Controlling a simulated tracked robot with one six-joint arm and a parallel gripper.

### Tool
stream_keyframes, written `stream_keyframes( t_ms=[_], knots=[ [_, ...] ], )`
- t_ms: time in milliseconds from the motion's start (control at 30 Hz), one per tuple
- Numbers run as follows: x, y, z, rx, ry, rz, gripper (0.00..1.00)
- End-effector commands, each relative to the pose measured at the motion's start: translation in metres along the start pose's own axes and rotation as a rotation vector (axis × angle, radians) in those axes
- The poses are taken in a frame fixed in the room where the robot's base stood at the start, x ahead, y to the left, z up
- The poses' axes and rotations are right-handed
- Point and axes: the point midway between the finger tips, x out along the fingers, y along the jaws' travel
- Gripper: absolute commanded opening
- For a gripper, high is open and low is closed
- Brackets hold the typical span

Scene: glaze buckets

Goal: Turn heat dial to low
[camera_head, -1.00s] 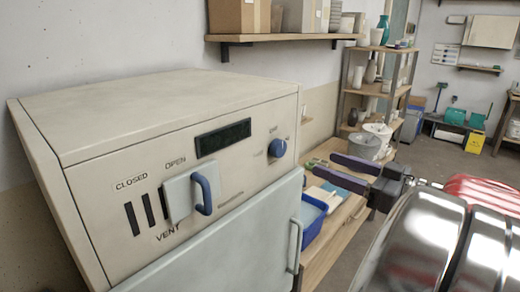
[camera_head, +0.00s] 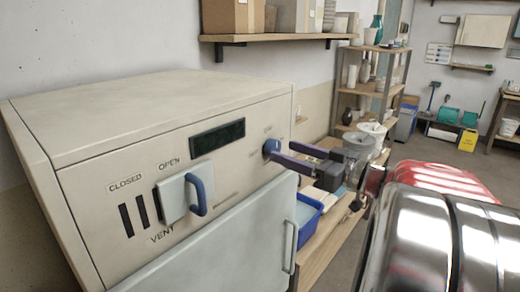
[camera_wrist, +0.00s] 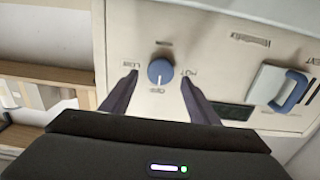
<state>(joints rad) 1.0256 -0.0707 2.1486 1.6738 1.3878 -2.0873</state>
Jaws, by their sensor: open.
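The blue round heat dial (camera_head: 270,147) sits on the cream front panel of the kiln (camera_head: 140,170), right of the dark display. In the wrist view the dial (camera_wrist: 160,71) lies between my two fingers, with a gap on each side. Its white pointer mark points toward the label at the lower edge of that picture. The labels appear upside down; one reads HOT at right, one seems to read LOW at left. My gripper (camera_head: 280,152) is open, its purple fingertips at the dial. Whether they reach past its face is unclear.
A vent slider with a blue handle (camera_head: 197,194) sits left of the dial, under a dark display (camera_head: 217,139). The kiln door with a pale handle (camera_head: 290,238) is below. A blue bin (camera_head: 308,219) stands on the wooden bench beside the kiln. A wall shelf (camera_head: 280,37) hangs above.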

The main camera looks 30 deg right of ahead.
Motion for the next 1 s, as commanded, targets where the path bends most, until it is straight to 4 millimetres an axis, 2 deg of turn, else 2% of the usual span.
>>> stream_keyframes(
  t_ms=[100, 300, 667, 1000],
  knots=[
    [0.015, -0.001, 0.0, 0.001, 0.0, -0.003, 0.55],
    [0.032, 0.0, 0.0, 0.001, 0.0, 0.0, 0.55],
    [0.036, 0.0, 0.0, 0.0, 0.0, 0.001, 0.55],
    [0.035, 0.0, 0.0, 0.0, 0.0, 0.001, 0.32]
  ],
)
